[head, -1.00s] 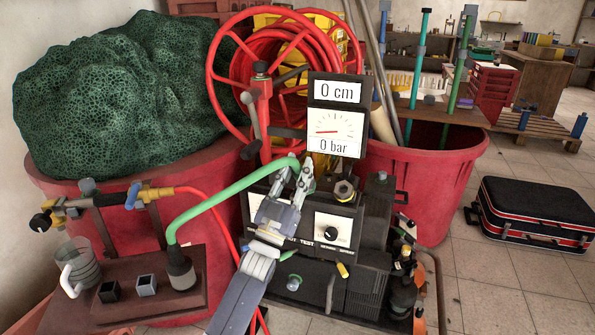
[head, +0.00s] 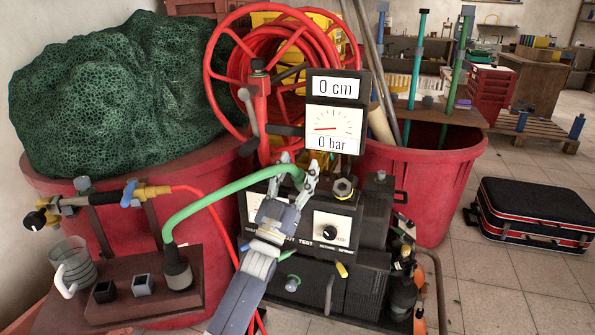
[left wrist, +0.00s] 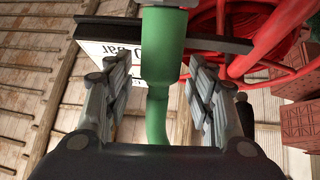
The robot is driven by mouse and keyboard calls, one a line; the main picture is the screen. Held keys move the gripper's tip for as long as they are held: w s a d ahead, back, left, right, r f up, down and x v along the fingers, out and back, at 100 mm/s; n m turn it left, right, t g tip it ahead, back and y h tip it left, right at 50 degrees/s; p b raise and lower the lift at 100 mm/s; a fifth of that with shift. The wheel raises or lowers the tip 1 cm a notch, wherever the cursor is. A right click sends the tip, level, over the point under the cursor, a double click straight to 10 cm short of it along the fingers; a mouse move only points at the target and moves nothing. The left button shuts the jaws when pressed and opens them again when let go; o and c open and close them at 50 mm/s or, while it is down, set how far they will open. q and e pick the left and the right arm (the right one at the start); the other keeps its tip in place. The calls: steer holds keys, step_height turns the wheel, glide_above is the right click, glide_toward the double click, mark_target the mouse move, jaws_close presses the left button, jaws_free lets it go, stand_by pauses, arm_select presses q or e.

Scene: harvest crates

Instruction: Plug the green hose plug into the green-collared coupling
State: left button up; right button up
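My right gripper is not in view.
The test unit (head: 333,232) has a dial, and a brass hex fitting (head: 343,188) on top. Its display (head: 335,115) reads 0 cm and 0 bar. A red hose reel (head: 215,85) stands behind. A glass jug (head: 72,265) stands left. Floor is clear before the suitcase (head: 535,213).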

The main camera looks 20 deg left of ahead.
arm_select(q)
steer(key=v, duration=1.2)
steer(key=shift+f, duration=0.1)
